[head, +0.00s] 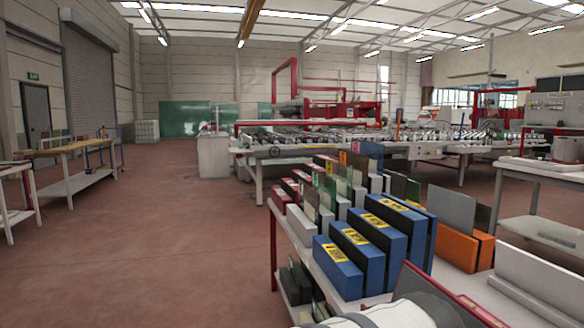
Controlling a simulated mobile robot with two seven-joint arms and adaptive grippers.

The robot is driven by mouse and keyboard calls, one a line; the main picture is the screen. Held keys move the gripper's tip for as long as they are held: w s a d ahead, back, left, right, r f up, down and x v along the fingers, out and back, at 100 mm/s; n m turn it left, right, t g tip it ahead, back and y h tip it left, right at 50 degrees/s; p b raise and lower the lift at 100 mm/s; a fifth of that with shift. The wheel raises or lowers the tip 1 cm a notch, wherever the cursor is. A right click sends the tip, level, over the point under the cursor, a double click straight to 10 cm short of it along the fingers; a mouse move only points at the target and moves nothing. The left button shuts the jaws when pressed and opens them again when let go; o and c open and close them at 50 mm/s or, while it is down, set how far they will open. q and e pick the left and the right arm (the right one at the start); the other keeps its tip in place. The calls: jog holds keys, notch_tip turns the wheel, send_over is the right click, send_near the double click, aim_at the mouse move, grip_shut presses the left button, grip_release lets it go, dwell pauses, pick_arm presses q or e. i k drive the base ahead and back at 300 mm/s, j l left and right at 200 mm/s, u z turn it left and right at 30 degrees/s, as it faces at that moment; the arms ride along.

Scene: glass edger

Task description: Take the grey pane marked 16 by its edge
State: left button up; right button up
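Several thin panes stand upright in rows between blocks on a rack in the right foreground. A large grey pane (455,211) stands behind an orange block, to the right of the blue blocks. Smaller grey-green panes (327,192) stand further left on the rack. I cannot read a number 16 on any pane, so I cannot tell which one is marked so. Neither gripper shows in the head view. A white rounded part of my arm shows at the bottom edge.
Blue blocks (338,266) with yellow labels fill the rack's front, with an orange block (457,248) to their right. A white table (540,173) stands at right. A roller conveyor (300,150) lies behind. The floor (160,240) at left is clear up to a wooden-topped bench (70,147).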

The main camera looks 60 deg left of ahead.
aim_at(308, 198)
jog(key=k+j+u, duration=0.15)
jog(key=j+u, duration=0.2)
jog(key=j, duration=0.6)
jog(key=j+u, duration=0.4)
jog(key=j, duration=0.5)
jog(key=i+j+u, duration=0.1)
jog(key=j+u, duration=0.25)
jog(key=j, duration=0.6)
